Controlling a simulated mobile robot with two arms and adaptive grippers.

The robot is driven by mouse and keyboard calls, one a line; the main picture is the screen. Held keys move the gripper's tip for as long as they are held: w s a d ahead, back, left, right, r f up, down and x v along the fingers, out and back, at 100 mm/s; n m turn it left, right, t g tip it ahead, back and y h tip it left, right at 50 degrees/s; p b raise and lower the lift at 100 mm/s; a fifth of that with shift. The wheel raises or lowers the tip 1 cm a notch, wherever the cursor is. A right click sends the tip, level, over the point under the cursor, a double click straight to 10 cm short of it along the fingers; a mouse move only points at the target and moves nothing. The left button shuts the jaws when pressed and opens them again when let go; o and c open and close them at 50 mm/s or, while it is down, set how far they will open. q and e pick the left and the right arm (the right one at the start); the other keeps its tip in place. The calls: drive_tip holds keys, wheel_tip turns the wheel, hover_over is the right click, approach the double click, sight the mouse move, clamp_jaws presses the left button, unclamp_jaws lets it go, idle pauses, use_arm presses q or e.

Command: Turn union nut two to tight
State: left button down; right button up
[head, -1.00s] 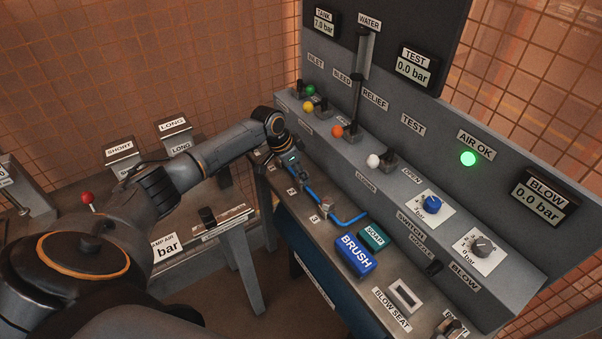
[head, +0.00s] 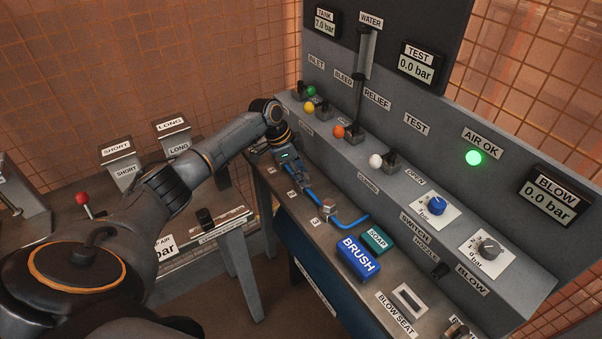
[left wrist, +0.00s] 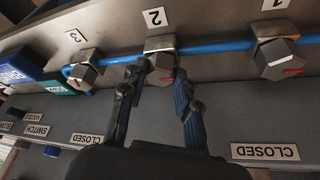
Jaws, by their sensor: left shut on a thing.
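Union nut two (left wrist: 160,57) is a grey metal hex nut on the blue pipe, under the label 2 in the left wrist view. My left gripper (left wrist: 160,74) is shut on it, with one dark finger on each side. In the head view my left gripper (head: 297,181) covers nut two. Nut three (left wrist: 85,71) and nut one (left wrist: 278,60) sit on either side, each with a red mark. My right gripper is not in view.
A blue brush block (head: 358,257) and a green soap block (head: 377,239) lie on the bench near nut three. The sloped valve panel (head: 395,185) with several coloured knobs rises close behind the pipe. A blow seat (head: 409,298) is at the front.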

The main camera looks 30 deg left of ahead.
use_arm(q)
drive_tip(key=c, duration=1)
unclamp_jaws()
drive_tip(key=v, duration=1.2)
drive_tip(key=shift+d, duration=0.15)
